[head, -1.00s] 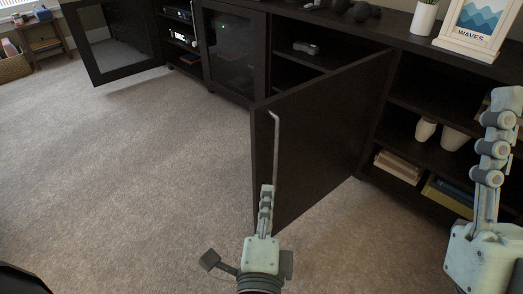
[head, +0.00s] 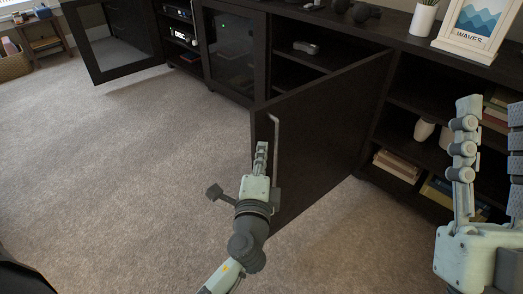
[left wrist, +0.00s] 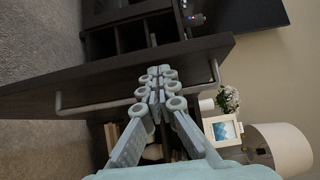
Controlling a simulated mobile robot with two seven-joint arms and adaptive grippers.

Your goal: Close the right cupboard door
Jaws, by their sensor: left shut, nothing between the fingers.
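The right cupboard door (head: 325,130) is dark brown and stands wide open, swung out from the cabinet over the carpet. A long grey bar handle (head: 276,150) runs down it near its free edge. My left gripper (head: 261,148) is shut and empty at the free edge, beside the handle. In the left wrist view its fingers (left wrist: 158,82) are closed together in front of the door (left wrist: 205,48), and the handle (left wrist: 100,104) passes behind them. I cannot tell whether they touch. My right gripper (head: 491,135) is open at the right edge, before the shelves.
The open compartment behind the door holds a small grey device (head: 306,47). Right of it are shelves with white vases (head: 424,129) and books (head: 398,166). A glass door (head: 236,50) is closed; another (head: 112,38) stands open at the far left. Carpet (head: 120,180) is clear.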

